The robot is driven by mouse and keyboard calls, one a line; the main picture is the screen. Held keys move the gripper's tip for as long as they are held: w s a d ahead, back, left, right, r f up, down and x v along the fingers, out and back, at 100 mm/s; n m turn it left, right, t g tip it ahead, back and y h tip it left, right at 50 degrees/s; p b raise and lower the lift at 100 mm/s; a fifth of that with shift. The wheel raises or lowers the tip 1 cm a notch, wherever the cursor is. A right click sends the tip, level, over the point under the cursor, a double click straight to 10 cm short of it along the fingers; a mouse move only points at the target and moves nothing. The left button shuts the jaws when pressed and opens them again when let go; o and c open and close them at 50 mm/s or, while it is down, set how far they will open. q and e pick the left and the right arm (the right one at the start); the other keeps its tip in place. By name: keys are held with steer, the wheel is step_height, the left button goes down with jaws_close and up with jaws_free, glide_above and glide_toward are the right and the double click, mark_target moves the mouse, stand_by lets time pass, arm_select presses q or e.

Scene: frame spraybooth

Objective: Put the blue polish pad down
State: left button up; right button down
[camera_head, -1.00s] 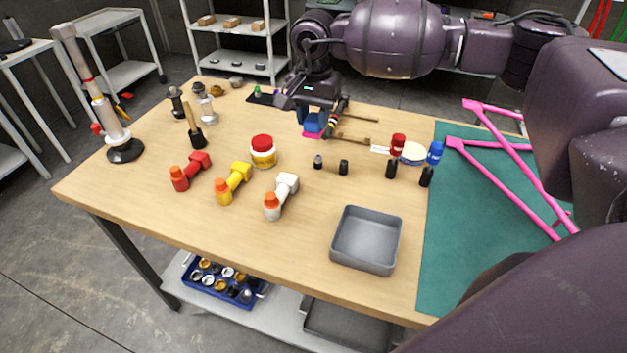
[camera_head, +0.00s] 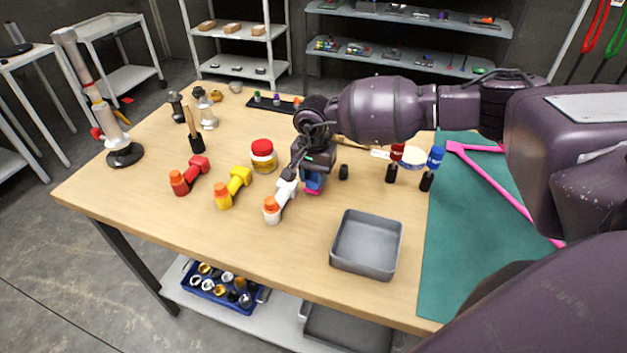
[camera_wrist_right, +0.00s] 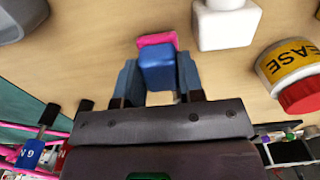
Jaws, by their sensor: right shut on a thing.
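The blue polish pad (camera_head: 313,183) is a small blue block with a pink face at its lower end. My right gripper (camera_head: 314,169) is shut on it, over the middle of the wooden table, just right of the white-and-orange piece. In the right wrist view the pad (camera_wrist_right: 157,66) sits between the two fingers (camera_wrist_right: 159,80), with its pink face pointing away from the palm. The pad is low over the table; I cannot tell whether it touches the wood. My left gripper is not in view.
The white-and-orange piece (camera_head: 281,200) stands close on the left, with a red-lidded jar (camera_head: 263,156) behind it. A small black item (camera_head: 343,172) is close on the right. A grey tray (camera_head: 367,270) lies in front. Bare wood (camera_head: 280,245) is left of the tray.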

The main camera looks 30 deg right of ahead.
mark_target(312, 177)
steer(key=shift+f, duration=0.95)
steer(key=c, duration=0.7)
jaws_free()
steer(key=shift+c, duration=0.2)
steer(key=shift+f, duration=0.2)
steer(key=r, duration=1.1)
steer(key=shift+a, duration=0.2)
steer(key=shift+f, duration=0.1)
